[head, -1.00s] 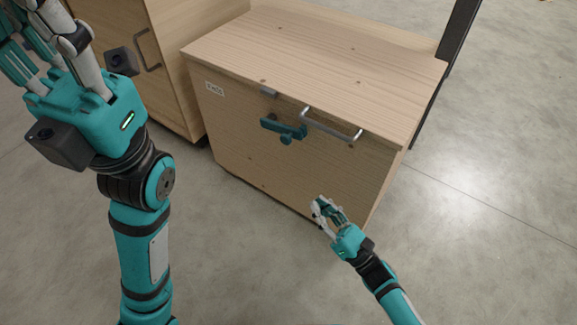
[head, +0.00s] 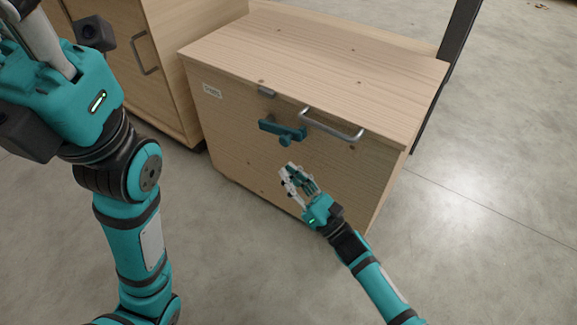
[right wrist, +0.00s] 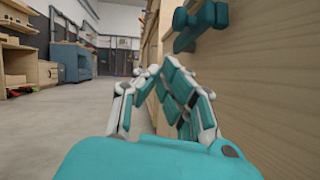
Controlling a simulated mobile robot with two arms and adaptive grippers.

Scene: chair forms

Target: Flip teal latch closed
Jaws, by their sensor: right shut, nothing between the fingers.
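The teal latch (head: 283,130) is on the front face of the wooden cabinet (head: 240,155), near its top edge, left of a grey bar handle (head: 331,125). It lies roughly horizontal, with a round knob at its lower side. It also shows in the right wrist view (right wrist: 203,20) at the upper right. My right gripper (head: 286,168) is shut and empty, below the latch and apart from it, in front of the cabinet face. Its fingers also show in the right wrist view (right wrist: 160,75). My left gripper is at the upper left of the head view, its fingers cut off by the frame edge.
A small grey catch plate (head: 267,92) sits at the cabinet's top front edge, above the latch. Another wooden cabinet (head: 115,55) with a handle stands at the left. A dark post (head: 440,75) rises behind on the right. The grey floor (head: 470,230) in front is clear.

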